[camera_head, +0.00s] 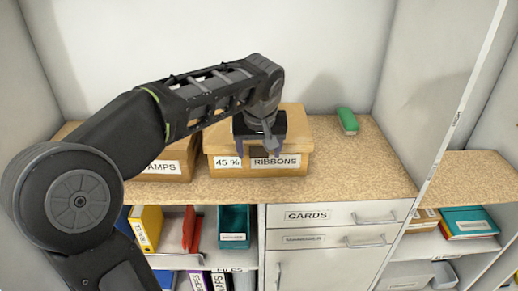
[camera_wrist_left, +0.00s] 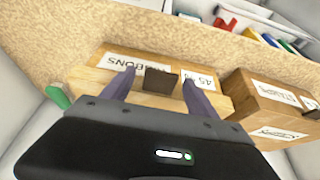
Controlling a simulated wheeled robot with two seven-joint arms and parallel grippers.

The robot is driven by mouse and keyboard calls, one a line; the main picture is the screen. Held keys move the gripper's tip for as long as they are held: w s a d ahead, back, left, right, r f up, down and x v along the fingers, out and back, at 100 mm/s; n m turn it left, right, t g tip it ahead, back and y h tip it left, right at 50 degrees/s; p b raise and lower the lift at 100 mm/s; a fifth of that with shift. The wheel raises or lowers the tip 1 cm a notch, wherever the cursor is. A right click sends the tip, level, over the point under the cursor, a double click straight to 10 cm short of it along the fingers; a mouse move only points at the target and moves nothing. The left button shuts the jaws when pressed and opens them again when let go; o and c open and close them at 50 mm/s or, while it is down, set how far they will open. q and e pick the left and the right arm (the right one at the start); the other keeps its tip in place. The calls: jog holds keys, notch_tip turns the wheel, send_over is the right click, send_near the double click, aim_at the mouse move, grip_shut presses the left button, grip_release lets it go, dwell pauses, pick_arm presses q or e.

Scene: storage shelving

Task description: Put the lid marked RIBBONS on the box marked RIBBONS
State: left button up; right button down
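The cardboard box marked RIBBONS (camera_head: 285,171) stands on the shelf top, with a 45 % label beside the name. A light brown lid (camera_head: 294,116) lies over its top; I cannot read a separate name on the lid or tell whether it sits fully flush. My left gripper (camera_head: 268,150) is above the front of the lid, pointing down. In the left wrist view, the open fingers (camera_wrist_left: 158,78) straddle a dark brown knob (camera_wrist_left: 161,80) with small gaps showing on both sides. The box also shows there (camera_wrist_left: 195,77). My right gripper is not in view.
A second box, its label ending in AMPS (camera_head: 162,168), stands close on the left, partly behind my arm. A green object (camera_head: 347,121) lies right of the RIBBONS box. The worktop (camera_head: 365,165) is clear at the right front. A tall white panel (camera_head: 437,85) bounds the right.

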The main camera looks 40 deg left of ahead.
pick_arm(q)
jog(key=v, duration=0.7)
jog(key=shift+r, duration=0.35)
jog(key=shift+s+d, duration=0.1)
jog(key=shift+s, duration=0.05)
dwell(0.6)
